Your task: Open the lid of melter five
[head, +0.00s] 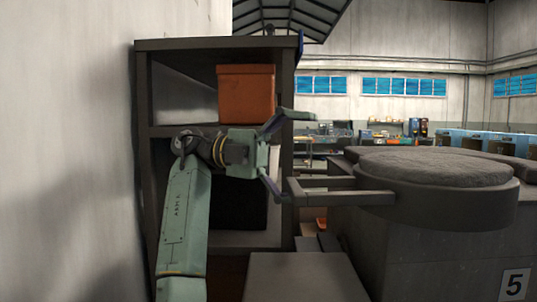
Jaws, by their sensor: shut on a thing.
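Melter five (435,245) is a dark grey block at the right with a plate marked 5 (515,285) on its front. Its round lid (440,205) lies level on top. A lid handle (330,197) of two bars sticks out to the left. The exact contact is hard to see.
A dark shelf unit (143,150) stands behind my arm, with an orange bin (246,95) on it. A pale wall (65,150) closes off the left. A low grey block (305,277) lies below the handle. Workbenches (320,147) stand in the far background.

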